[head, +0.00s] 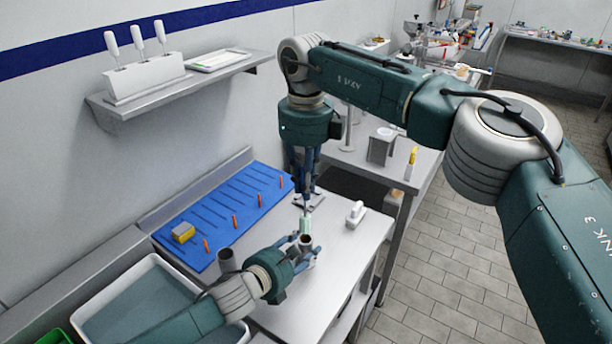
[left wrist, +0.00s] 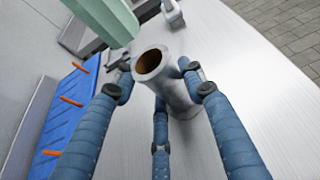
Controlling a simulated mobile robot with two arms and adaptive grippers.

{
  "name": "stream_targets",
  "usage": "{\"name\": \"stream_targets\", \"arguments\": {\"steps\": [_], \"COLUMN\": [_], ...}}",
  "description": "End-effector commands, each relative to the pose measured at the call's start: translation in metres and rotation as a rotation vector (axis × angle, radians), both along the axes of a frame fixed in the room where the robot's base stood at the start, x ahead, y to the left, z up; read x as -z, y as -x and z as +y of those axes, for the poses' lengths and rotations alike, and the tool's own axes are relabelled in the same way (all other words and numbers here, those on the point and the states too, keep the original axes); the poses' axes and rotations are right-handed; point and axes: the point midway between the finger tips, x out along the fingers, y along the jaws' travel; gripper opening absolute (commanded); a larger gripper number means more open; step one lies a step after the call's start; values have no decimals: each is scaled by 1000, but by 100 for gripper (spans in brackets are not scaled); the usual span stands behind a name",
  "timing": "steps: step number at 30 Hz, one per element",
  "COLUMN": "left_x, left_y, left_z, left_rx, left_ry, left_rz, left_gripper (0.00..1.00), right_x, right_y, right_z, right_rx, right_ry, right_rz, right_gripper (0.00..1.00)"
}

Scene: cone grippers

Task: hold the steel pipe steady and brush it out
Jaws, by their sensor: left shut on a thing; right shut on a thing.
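The steel pipe (head: 306,241) is a short grey tube over the table's front part. My left gripper (head: 303,252) is shut around it. In the left wrist view the pipe (left wrist: 178,97) sits between the blue fingers, its open mouth toward the camera and its inside dark brown. My right gripper (head: 306,197) comes down from above and is shut on a pale green handled tool (head: 305,224), seemingly the brush. That tool also shows in the left wrist view (left wrist: 108,18), beside and above the pipe's mouth. No bristles are visible, and the mouth looks empty.
A second grey tube (head: 227,260) stands left of my left gripper. A blue mat (head: 235,205) carries orange pegs and a yellow block (head: 183,233). A white-handled object (head: 355,214) lies at right. A white basin (head: 95,304) stands at lower left.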

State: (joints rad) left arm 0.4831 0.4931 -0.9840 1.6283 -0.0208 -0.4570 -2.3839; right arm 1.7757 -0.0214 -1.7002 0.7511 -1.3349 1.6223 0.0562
Motion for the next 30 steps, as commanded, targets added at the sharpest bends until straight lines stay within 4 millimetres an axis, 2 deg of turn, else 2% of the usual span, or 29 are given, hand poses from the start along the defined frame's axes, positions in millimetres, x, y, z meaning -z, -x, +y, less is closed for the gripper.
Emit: {"name": "stream_targets", "arguments": {"steps": [18, 30], "left_x": [2, 2], "left_y": [1, 1], "left_z": [0, 0], "left_rx": [0, 0], "left_ry": [-1, -1], "left_rz": [4, 4], "left_gripper": [10, 10], "right_x": [37, 48], "right_y": [0, 0], "right_z": [-1, -1], "right_rx": [1, 0], "right_ry": [1, 1], "right_rz": [1, -1], "right_gripper": [0, 0]}}
